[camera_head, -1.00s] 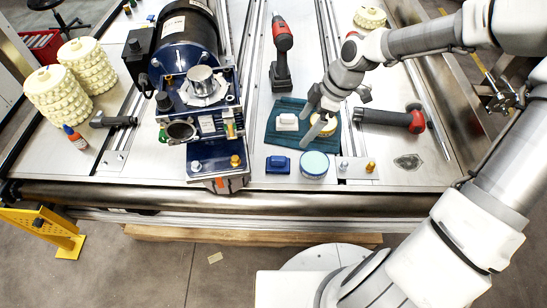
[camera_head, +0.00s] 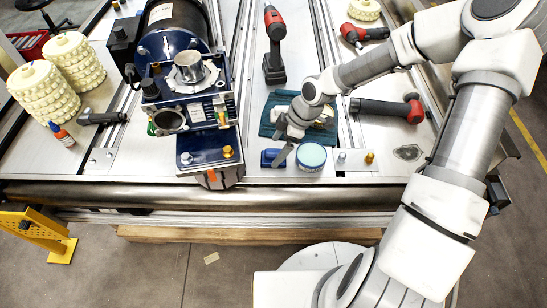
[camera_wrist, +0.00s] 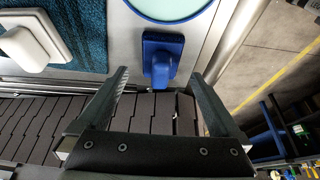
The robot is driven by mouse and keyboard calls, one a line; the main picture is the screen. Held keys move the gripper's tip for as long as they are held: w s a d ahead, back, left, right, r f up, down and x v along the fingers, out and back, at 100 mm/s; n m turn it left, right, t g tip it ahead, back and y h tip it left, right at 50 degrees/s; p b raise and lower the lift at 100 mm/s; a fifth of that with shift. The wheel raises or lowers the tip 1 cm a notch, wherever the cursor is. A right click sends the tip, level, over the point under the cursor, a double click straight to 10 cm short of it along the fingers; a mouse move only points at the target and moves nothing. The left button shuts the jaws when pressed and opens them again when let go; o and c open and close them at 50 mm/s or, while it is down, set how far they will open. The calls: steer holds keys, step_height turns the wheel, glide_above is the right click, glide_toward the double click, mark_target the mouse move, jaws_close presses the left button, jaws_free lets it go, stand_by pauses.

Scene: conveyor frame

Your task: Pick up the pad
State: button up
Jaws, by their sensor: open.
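A blue pad-like block with a raised grip (camera_head: 268,158) lies on the metal conveyor top near its front edge. It also shows in the wrist view (camera_wrist: 160,58), between and beyond my fingertips. A similar white block (camera_head: 280,112) lies on a teal cloth (camera_head: 267,126), partly hidden by my arm. The white one is at upper left in the wrist view (camera_wrist: 28,45). I cannot tell which block is meant by the pad. My gripper (camera_wrist: 160,74) is open and empty, above the blue block, with a finger on either side of it in the picture.
A round tin with a pale teal top (camera_head: 311,157) stands close to the right of the blue block. A motor assembly (camera_head: 192,90) stands to the left. A red-and-black driver (camera_head: 274,45) and a dark-handled tool (camera_head: 388,109) lie nearby.

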mark_target(275, 150)
steer(key=x, duration=0.3)
steer(key=shift+f, duration=0.1)
steer(key=c, duration=1.4)
steer(key=shift+r, duration=0.8)
step_height(275, 150, up, 3)
steer(key=shift+f+p, duration=0.1)
steer(key=shift+p, duration=0.3)
steer(key=d+r+p, duration=0.2)
steer(key=d+r, duration=0.4)
steer(key=d, duration=0.5)
steer(key=shift+d+r+p, duration=0.3)
steer(key=shift+r+p, duration=0.05)
steer(key=shift+s, duration=0.1)
